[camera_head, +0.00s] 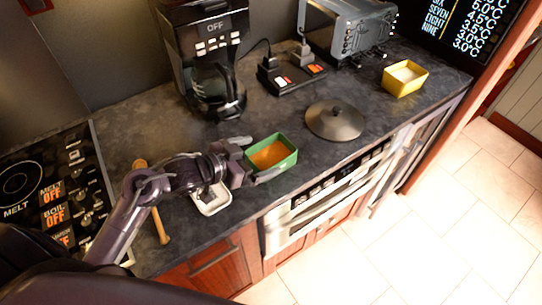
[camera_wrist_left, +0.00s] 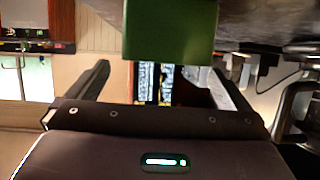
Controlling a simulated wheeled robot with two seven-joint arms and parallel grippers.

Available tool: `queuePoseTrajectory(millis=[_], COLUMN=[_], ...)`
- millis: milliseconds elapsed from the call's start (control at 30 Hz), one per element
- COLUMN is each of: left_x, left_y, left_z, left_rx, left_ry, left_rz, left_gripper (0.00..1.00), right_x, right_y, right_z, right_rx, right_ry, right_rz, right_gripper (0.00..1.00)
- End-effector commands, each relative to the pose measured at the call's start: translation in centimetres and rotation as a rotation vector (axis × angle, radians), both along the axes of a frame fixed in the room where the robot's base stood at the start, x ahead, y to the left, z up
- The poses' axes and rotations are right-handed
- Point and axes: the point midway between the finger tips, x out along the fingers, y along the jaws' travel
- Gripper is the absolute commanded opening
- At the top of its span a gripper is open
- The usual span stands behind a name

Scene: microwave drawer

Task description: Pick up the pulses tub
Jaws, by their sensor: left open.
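A green tub with orange contents (camera_head: 285,160), which I take to be the pulses tub, sits on the dark counter near its front edge. My left gripper (camera_head: 256,159) is open at the tub's left side, one finger near its back left and one along its front left. In the left wrist view the tub's green wall (camera_wrist_left: 170,30) lies ahead, roughly between the open left fingers (camera_wrist_left: 155,68). Whether they touch the tub I cannot tell. My right gripper is not in view.
A white tub (camera_head: 211,203) lies partly under my left arm, beside a wooden-handled tool (camera_head: 160,226). A round dark lid (camera_head: 335,120) is right of the green tub. A yellow tub (camera_head: 405,78), coffee maker (camera_head: 212,60) and toaster-like appliance (camera_head: 352,30) stand farther back.

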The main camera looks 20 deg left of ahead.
Motion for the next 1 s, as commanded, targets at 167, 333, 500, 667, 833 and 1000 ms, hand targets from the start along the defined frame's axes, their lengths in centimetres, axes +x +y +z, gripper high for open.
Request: queuePoseTrajectory(millis=[167, 333, 500, 667, 833, 1000], left_x=[2.2, 3.0, 3.0, 3.0, 2.9, 3.0], left_y=[-1.2, -1.8, -1.8, -1.7, -1.7, -1.7], left_z=[-1.0, -1.6, -1.6, -1.6, -1.6, -1.5], left_rx=[-0.003, 0.001, 0.001, 0.002, 0.002, 0.001], left_ry=[0.0, 0.0, 0.0, 0.0, 0.0, -0.002], left_rz=[0.002, 0.002, 0.002, 0.001, 0.001, 0.001], left_gripper=[1.0, 1.0, 1.0, 0.82, 0.59, 0.48], right_x=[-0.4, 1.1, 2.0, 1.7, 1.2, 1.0], right_y=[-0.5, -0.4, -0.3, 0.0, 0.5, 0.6], right_z=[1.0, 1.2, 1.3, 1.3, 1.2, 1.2], right_rx=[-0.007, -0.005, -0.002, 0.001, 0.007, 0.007], right_ry=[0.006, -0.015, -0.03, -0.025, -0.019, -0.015], right_rz=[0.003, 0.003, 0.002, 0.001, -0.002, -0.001], right_gripper=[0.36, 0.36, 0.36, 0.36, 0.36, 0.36])
